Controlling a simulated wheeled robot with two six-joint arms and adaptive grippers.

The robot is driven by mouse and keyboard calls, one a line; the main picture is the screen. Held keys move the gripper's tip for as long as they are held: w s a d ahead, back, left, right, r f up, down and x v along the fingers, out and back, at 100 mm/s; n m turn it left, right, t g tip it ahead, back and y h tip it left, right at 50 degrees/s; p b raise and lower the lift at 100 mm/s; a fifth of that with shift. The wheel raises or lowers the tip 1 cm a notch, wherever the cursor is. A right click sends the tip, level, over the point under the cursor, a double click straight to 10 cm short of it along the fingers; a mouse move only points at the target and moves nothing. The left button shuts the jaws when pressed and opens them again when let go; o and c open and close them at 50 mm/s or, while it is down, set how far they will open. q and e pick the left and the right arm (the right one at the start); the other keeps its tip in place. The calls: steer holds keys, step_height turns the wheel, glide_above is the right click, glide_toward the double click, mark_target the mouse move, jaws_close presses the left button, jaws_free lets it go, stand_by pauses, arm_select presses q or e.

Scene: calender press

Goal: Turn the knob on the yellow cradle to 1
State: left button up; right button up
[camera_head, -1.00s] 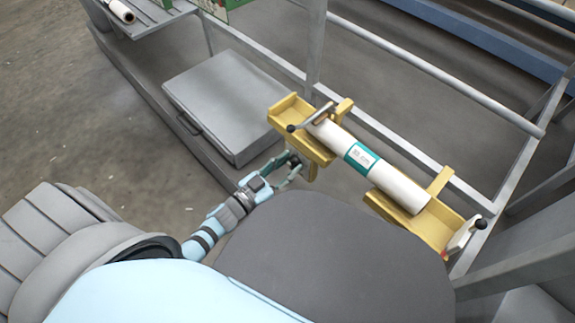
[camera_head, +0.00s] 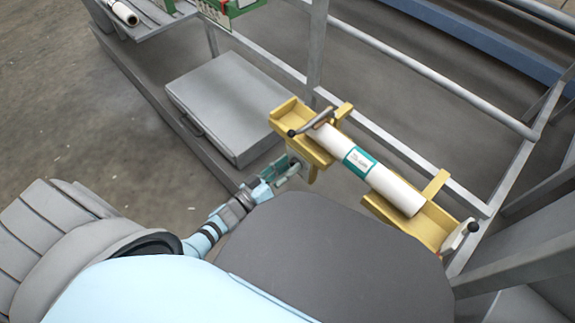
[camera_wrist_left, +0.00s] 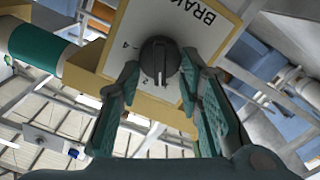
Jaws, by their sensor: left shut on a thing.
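The yellow cradle (camera_head: 431,222) holds a white roll (camera_head: 398,189) with a teal label. Its brake plate (camera_wrist_left: 207,22) shows in the left wrist view, with printed numbers around a dark round knob (camera_wrist_left: 159,60). My left gripper (camera_head: 299,164) is at the near side of the cradle's left end. In the left wrist view its two teal-padded fingers (camera_wrist_left: 160,75) stand on either side of the knob and are shut on it. The fingers partly cover the plate's numbers, so I cannot tell which number the knob points to. My right gripper is not in view.
A crank handle (camera_head: 311,122) stands at the cradle's left end and a white handwheel (camera_head: 459,236) at its right end. A grey box (camera_head: 230,95) lies left of the cradle. Grey rails (camera_head: 440,72) run behind it.

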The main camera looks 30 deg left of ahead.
arm_select(q)
steer(key=shift+f+n, duration=0.1)
steer(key=shift+n, duration=1)
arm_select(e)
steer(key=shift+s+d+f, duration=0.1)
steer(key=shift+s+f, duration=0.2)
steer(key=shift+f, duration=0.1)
arm_select(q)
steer(key=o, duration=1.1)
steer(key=v, duration=1.2)
